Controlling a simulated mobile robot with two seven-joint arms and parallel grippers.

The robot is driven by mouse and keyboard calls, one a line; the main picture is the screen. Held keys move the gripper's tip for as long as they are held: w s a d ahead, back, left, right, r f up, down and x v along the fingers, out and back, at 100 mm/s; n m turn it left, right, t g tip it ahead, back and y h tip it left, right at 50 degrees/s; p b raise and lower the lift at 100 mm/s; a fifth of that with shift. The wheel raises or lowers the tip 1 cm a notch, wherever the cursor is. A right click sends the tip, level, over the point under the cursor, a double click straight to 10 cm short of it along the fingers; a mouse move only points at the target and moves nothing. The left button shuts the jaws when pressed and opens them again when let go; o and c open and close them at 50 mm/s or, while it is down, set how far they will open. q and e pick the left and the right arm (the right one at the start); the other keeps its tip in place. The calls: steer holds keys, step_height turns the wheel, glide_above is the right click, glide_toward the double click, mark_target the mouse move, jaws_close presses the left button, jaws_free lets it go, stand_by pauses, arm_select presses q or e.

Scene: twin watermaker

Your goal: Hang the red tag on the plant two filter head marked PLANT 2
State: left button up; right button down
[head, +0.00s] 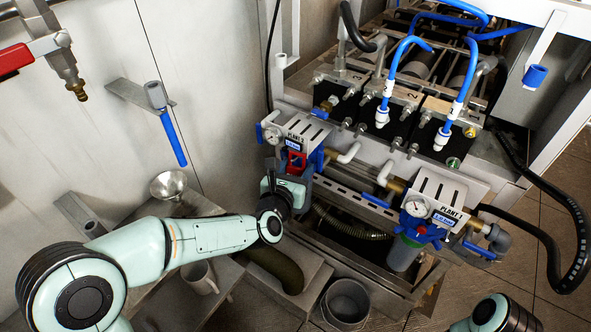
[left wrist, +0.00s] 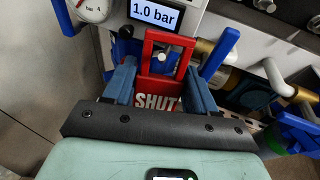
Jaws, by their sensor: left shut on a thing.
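The red tag (left wrist: 158,96), lettered "SHUT", has an open square loop at its top. My left gripper (left wrist: 160,92) is shut on its lower part and holds it upright, loop up. In the head view the tag (head: 297,161) is just below the bracket marked PLANT 2 (head: 297,132). The blue plant two filter head (head: 317,158) is mostly hidden behind the tag and gripper. In the wrist view blue parts (left wrist: 126,47) show behind the loop, below the "1.0 bar" display (left wrist: 154,14). Whether the loop touches or goes around anything, I cannot tell. My right gripper is out of view.
The PLANT 1 bracket (head: 441,196) with its gauge and blue filter head (head: 420,231) stands to the right. Pipes and blue-handled valves (head: 376,200) lie between. A funnel (head: 168,184), a mug (head: 202,279) and a grey bucket (head: 347,302) are lower down.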

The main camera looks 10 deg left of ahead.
arm_select(q)
steer(key=o, duration=1.2)
steer(key=shift+d, duration=0.1)
steer(key=shift+s, duration=0.1)
steer(key=shift+s, duration=0.55)
steer(key=v, duration=0.4)
steer(key=b+v, duration=0.1)
steer(key=v, duration=0.3)
steer(key=b+v, duration=0.1)
steer(key=v, duration=0.3)
steer(key=shift+a+r, duration=0.15)
steer(key=shift+a, duration=0.1)
